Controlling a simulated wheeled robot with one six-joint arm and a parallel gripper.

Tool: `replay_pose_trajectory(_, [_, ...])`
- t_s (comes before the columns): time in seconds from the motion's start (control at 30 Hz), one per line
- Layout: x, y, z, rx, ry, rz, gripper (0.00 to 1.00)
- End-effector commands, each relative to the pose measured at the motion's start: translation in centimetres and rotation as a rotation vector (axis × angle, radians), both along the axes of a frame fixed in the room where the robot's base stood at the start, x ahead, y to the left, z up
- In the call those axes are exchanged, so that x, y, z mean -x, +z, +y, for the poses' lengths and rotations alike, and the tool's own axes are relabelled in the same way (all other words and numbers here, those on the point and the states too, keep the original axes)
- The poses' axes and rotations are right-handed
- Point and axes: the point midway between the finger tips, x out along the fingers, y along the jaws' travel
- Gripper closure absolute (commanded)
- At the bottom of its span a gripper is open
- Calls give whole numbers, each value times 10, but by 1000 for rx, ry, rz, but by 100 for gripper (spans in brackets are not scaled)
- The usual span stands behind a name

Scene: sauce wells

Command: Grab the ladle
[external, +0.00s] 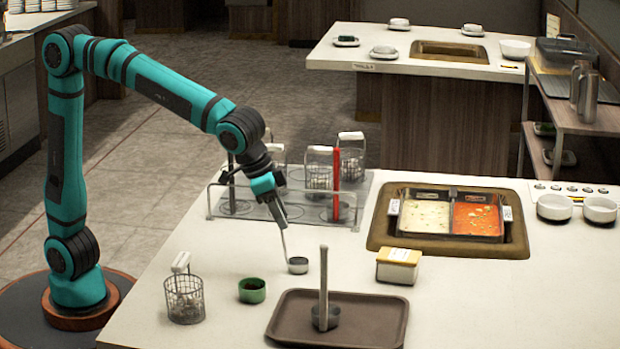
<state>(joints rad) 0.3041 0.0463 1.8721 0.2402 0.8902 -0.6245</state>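A small metal ladle (298,265) has its cup low at the counter's middle and its thin handle slanting up to my gripper (275,207). My gripper points down at the front edge of the wire rack and appears shut on the upper handle. The fingers are small and partly hidden by the wrist. I cannot tell whether the cup touches the counter. A second upright pale handle (323,275) rises from a dark bowl on the brown tray (372,310).
A rack (212,206) with wire baskets and a red-handled item stands behind my gripper. A green bowl (252,290), a wire basket (184,297), a lidded box (398,266) and a two-part sauce well (450,240) are nearby.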

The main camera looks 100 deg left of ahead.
Motion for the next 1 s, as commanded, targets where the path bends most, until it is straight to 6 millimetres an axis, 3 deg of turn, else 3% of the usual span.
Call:
replay_pose_trajectory(0.1, [-5, -12, 1, 0, 0, 0, 62])
replay_pose_trajectory(0.33, [-5, -13, 1, 1, 0, -1, 62])
replay_pose_trajectory(0.53, [-5, -13, 1, 1, 0, -1, 99])
replay_pose_trajectory(1.0, [-6, -4, 1, 1, -1, -3, 100])
